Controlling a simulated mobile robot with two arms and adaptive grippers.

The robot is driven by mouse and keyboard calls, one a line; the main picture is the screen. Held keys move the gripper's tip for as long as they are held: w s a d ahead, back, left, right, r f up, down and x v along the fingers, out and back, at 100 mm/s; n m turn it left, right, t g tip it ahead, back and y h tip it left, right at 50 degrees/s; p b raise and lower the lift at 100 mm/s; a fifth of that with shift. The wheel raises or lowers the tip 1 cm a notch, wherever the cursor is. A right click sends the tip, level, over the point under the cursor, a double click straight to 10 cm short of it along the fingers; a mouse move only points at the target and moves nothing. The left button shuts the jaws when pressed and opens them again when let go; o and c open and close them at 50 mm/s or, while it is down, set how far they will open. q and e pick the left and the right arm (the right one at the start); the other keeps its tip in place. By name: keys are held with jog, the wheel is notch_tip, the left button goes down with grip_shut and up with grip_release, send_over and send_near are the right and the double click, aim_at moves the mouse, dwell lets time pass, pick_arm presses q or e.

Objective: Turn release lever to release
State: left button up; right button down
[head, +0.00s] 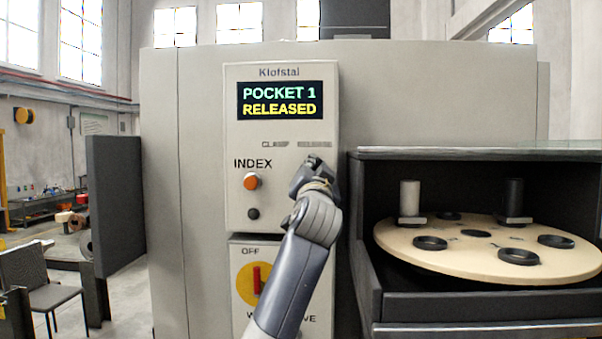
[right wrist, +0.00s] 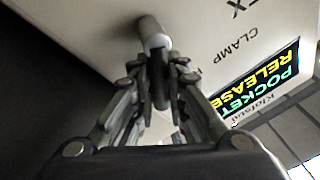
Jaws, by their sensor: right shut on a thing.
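The control panel (head: 232,130) carries a display (head: 280,100) reading "POCKET 1 RELEASED". Below it are the labels "CLAMP" and "RELEASE". My right gripper (head: 313,172) is at the panel just below "RELEASE" and hides most of the lever in the head view. In the right wrist view, the release lever (right wrist: 152,32) shows as a grey and white round stem standing out from the panel. There the fingertips of my right gripper (right wrist: 160,72) are closed around its dark handle part. My left gripper is not in view.
An orange index button (head: 253,181) and a red and yellow rotary switch (head: 256,280) are left of my arm. To the right, an open bay holds a round turntable (head: 470,262) with a white and a black cylinder on it. A dark panel (head: 115,205) stands at left.

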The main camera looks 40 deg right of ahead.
jog(key=shift+s+f+m+h, duration=0.1)
jog(key=shift+f+m+h, duration=0.15)
jog(key=shift+m, duration=0.55)
jog(key=shift+s+d+m+g, duration=0.2)
jog(key=shift+m+g, duration=0.1)
jog(key=shift+m, duration=0.5)
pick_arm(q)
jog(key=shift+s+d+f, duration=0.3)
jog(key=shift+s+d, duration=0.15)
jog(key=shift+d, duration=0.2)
pick_arm(e)
jog(key=shift+h, duration=0.25)
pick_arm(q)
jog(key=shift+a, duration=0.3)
pick_arm(e)
jog(key=shift+f, duration=0.1)
jog(key=c, duration=1.6)
grip_release()
jog(key=shift+o, duration=0.2)
jog(key=v, duration=1.2)
